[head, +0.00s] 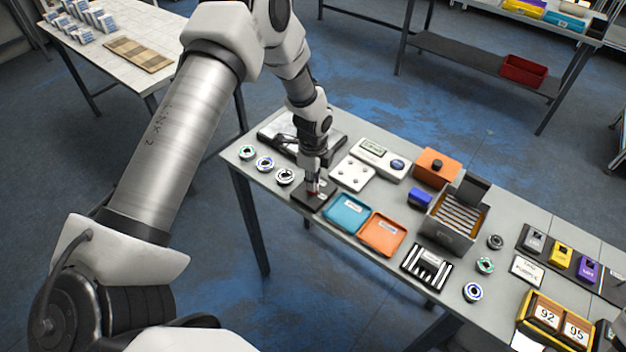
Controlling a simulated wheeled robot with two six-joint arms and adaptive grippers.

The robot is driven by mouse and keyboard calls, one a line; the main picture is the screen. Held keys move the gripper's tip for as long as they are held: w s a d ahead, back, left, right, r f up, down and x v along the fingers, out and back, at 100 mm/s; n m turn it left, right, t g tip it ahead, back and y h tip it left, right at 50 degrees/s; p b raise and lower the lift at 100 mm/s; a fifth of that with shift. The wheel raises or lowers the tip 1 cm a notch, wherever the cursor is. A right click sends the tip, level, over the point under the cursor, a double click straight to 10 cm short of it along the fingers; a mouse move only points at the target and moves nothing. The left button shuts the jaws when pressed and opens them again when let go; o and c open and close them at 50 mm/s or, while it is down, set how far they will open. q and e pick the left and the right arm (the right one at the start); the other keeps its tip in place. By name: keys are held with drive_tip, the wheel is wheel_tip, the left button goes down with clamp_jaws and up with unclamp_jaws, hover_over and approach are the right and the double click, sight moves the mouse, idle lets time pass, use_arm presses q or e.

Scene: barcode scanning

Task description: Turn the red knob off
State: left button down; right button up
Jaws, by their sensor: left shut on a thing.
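The red knob (313,187) shows as a small bit of red on a small dark base (304,201) at the left part of the table. My left gripper (313,182) points down over this base and is shut on the red knob. The fingers hide most of the knob, so I cannot tell which way it is turned. My right gripper is not in view.
A teal tray (345,211) and an orange tray (381,236) lie right of the base. A white panel with knobs (352,174) stands just behind. Several round pieces lie left of it. A dark divided box (455,222) stands further right.

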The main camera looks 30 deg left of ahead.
use_arm(q)
drive_tip(key=n, duration=0.4)
drive_tip(key=shift+s+n, duration=0.1)
drive_tip(key=shift+n, duration=0.2)
drive_tip(key=n, duration=0.3)
drive_tip(key=shift+n, duration=0.3)
drive_tip(key=n, duration=0.3)
drive_tip(key=shift+n+p, duration=0.3)
drive_tip(key=shift+p, duration=0.05)
drive_tip(key=shift+s+f+n+p, duration=0.15)
drive_tip(key=shift+n+p, duration=0.15)
drive_tip(key=shift+n, duration=1.6)
drive_tip(key=c, duration=1.3)
unclamp_jaws()
drive_tip(key=shift+o, duration=0.5)
drive_tip(key=shift+w, duration=0.2)
